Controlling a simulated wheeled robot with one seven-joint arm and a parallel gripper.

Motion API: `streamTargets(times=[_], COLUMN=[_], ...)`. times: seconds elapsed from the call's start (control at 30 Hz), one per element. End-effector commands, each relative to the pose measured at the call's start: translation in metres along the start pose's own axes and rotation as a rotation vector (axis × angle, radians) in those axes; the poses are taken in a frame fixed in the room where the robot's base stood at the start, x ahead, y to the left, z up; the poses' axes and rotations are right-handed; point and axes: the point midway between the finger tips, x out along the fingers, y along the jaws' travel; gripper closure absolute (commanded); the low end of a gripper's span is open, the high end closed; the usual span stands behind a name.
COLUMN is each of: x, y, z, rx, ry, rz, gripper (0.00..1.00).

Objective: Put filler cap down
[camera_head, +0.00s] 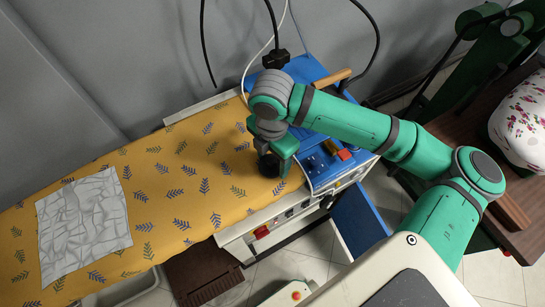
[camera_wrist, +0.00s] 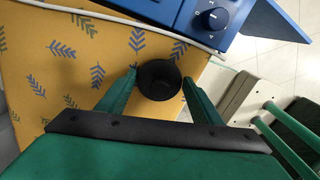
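The filler cap is a small black round piece. It sits between my fingertips in the wrist view (camera_wrist: 158,80) and shows as a dark shape under my gripper in the head view (camera_head: 268,166). My gripper (camera_head: 277,160) has green fingers, which in the wrist view (camera_wrist: 158,88) lie against the cap from both sides. It holds the cap over the right end of the yellow leaf-patterned ironing board (camera_head: 165,190). A dark round patch, seemingly a shadow, lies on the board to the lower left of the gripper. The exact height of the cap above the cloth cannot be told.
A blue machine (camera_head: 322,168) with knobs and a red switch stands right of the board, its edge close to my gripper. A crumpled grey cloth (camera_head: 84,222) lies on the board's left part. The middle of the board is clear. Cables hang behind.

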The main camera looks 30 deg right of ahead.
Motion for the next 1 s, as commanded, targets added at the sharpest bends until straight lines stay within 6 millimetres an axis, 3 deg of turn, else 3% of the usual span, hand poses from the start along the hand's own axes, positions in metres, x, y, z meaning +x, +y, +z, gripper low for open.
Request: streamTargets(times=[0.47, 1.0], x=[-0.007, -0.103], y=[0.001, 0.001], z=[0.000, 0.000], rx=[0.000, -0.001], ry=[-0.002, -0.001], rz=[0.002, 0.001], gripper=[0.25, 0.25])
